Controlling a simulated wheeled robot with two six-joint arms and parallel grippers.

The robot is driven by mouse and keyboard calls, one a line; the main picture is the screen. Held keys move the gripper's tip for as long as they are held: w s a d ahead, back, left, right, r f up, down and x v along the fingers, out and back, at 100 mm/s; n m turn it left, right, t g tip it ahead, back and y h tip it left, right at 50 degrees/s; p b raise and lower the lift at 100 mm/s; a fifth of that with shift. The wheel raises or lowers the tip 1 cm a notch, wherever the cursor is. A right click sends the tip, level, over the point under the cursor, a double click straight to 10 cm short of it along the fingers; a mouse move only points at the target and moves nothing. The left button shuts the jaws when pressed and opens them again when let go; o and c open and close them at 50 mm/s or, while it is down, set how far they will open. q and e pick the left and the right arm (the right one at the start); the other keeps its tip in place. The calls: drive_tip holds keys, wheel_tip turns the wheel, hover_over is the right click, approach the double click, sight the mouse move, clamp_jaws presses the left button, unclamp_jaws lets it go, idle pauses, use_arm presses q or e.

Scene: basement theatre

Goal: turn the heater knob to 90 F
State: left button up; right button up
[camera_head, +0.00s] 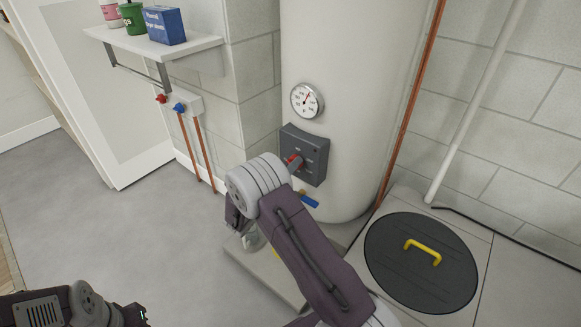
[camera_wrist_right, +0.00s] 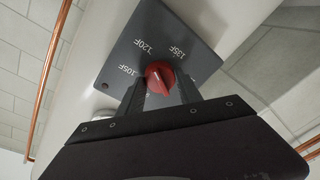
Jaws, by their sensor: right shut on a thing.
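The heater knob (camera_wrist_right: 160,76) is red and sits on a dark square panel (camera_wrist_right: 150,28) on the white tank. In the right wrist view the panel reads 105F, 120F and 135F; any lower label is hidden behind my gripper. I cannot tell which mark the knob points to. My right gripper (camera_wrist_right: 161,90) is shut on the knob, one finger on each side. My left arm (camera_head: 85,305) is at the bottom left edge; its fingers cannot be made out.
A round gauge (camera_head: 307,100) is above the panel, and a blue valve handle (camera_head: 309,199) is below it. A copper pipe (camera_head: 410,105) runs along the tank's right. A shelf (camera_head: 150,45) is at upper left. A dark lid with a yellow handle (camera_head: 423,250) is at right.

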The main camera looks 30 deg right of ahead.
drive_tip(key=shift+w+a+n+g+p, duration=0.1)
drive_tip(key=shift+n+g+p, duration=0.45)
drive_tip(key=shift+n+p, duration=2.3)
drive_tip(key=shift+d+n+g+p, duration=0.1)
drive_tip(key=shift+n+g+p, duration=0.9)
drive_tip(key=shift+n, duration=3.35)
drive_tip(key=shift+w+a+n+g+p, duration=0.1)
drive_tip(key=shift+n+g+p, duration=0.05)
drive_tip(key=shift+n+p, duration=2.9)
drive_tip(key=shift+n+b, duration=0.5)
drive_tip(key=shift+n, duration=0.25)
drive_tip(key=o, duration=1.4)
drive_tip(key=shift+c, duration=0.2)
